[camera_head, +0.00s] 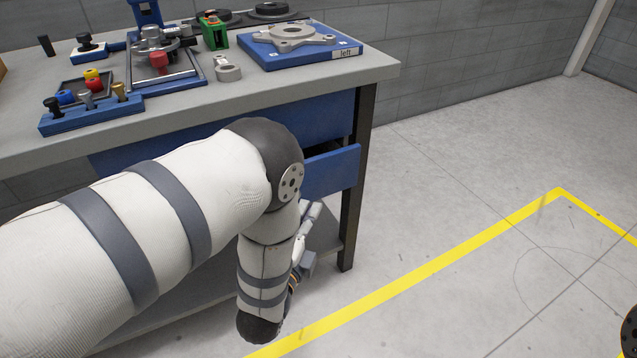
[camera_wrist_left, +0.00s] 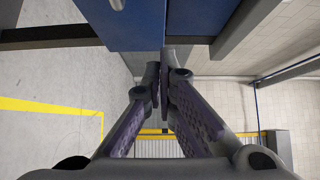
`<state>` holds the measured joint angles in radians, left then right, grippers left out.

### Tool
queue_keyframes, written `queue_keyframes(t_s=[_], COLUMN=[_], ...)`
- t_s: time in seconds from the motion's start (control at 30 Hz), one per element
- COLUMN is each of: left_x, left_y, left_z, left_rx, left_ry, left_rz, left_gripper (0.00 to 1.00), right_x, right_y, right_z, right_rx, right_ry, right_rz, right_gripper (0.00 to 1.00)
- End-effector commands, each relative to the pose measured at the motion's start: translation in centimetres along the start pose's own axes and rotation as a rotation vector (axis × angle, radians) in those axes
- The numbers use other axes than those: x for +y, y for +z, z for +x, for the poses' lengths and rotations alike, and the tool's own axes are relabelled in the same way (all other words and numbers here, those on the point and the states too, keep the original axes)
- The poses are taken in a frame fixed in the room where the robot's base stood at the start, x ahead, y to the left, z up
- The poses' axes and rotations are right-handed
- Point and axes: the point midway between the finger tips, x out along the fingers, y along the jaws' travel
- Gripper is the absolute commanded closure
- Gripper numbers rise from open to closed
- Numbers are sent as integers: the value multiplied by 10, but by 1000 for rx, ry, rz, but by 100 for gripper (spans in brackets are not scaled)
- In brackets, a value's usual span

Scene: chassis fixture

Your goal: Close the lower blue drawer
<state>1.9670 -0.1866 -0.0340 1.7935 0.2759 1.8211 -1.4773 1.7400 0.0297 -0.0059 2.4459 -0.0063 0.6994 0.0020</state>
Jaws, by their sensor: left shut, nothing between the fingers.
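The lower blue drawer (camera_head: 335,172) stands partly pulled out under the table in the head view, with a dark gap above its front. My left arm hides its left part. The upper blue drawer (camera_head: 325,115) above it looks shut. My left gripper (camera_head: 312,211) is just below the lower drawer's right part, partly hidden by my own wrist. In the left wrist view the shut, empty fingers (camera_wrist_left: 164,72) point toward blue panels (camera_wrist_left: 195,18) at the top. I cannot tell whether they touch. My right gripper is not in view.
The grey table (camera_head: 372,68) carries a blue fixture (camera_head: 300,52) labelled "left" and several small parts. A dark table leg (camera_head: 357,190) stands right of the drawers. A lower shelf is under the table.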

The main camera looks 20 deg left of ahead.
Motion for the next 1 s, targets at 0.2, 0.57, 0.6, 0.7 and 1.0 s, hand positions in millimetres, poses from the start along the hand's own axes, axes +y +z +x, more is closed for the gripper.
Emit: queue_keyframes(t_s=[0.2,0.57,0.6,0.7,1.0], left_x=[2,2,2,2,2], left_y=[1,24,26,28,29], left_z=[48,100,102,104,105], left_rx=[-1,-2,0,1,1], left_ry=[1,4,4,6,6], left_rz=[-2,-2,-2,-2,-2], left_gripper=[100,100,100,100,100], right_x=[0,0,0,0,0], right_y=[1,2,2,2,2], right_z=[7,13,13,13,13], right_rx=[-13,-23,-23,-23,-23], right_ry=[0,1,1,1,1], right_rz=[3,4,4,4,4], right_gripper=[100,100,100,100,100])
